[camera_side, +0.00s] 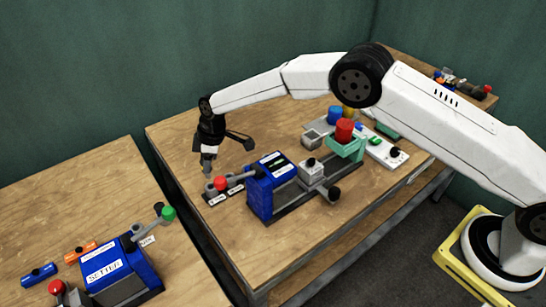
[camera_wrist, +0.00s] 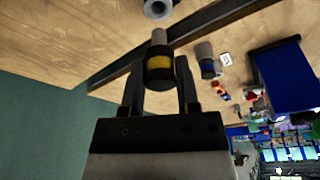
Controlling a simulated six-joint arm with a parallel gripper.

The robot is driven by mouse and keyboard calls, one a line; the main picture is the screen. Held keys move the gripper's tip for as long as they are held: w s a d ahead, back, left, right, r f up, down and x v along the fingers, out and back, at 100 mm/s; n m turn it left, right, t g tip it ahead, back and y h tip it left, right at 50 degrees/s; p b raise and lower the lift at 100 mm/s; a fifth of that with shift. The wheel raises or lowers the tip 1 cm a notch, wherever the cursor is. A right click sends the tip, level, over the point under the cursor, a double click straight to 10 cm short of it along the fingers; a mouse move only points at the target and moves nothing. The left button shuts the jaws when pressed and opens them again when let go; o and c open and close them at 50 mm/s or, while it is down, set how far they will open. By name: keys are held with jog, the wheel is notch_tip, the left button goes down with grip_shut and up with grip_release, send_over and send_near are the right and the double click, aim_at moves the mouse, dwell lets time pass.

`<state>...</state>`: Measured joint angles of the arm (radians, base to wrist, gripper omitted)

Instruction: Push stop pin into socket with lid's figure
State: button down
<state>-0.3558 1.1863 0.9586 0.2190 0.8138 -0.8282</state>
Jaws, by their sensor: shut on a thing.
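My gripper (camera_wrist: 160,82) is shut on a stop pin (camera_wrist: 159,68) with a black body, a yellow band and a pale grey tip. The tip points away from my gripper, toward the table. In the side view my gripper (camera_side: 209,148) hangs above the wooden table, left of the blue press (camera_side: 264,190). A round grey socket-like ring (camera_wrist: 157,9) is at the top edge of the wrist view, beyond the pin's tip and apart from it. A small white card with a dark mark (camera_wrist: 226,58) lies to its right; I cannot read the mark.
A red-knobbed lever (camera_side: 221,183) sticks out left from the press, close to my gripper. A green tray (camera_side: 346,151) with a red cylinder (camera_side: 345,130) stands behind the press. A second table holds a blue SETTER box (camera_side: 108,270).

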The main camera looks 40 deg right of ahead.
jog(key=shift+d+x, duration=0.25)
jog(key=shift+x, duration=0.95)
jog(key=shift+s+f, duration=0.15)
jog(key=shift+f, duration=2.05)
dwell(1.0)
jog(key=shift+c, duration=1.3)
grip_release()
jog(key=w+v, duration=0.1)
jog(key=v, duration=0.6)
jog(key=shift+s+r, duration=0.35)
jog(key=shift+s, duration=0.15)
jog(key=shift+d, duration=0.15)
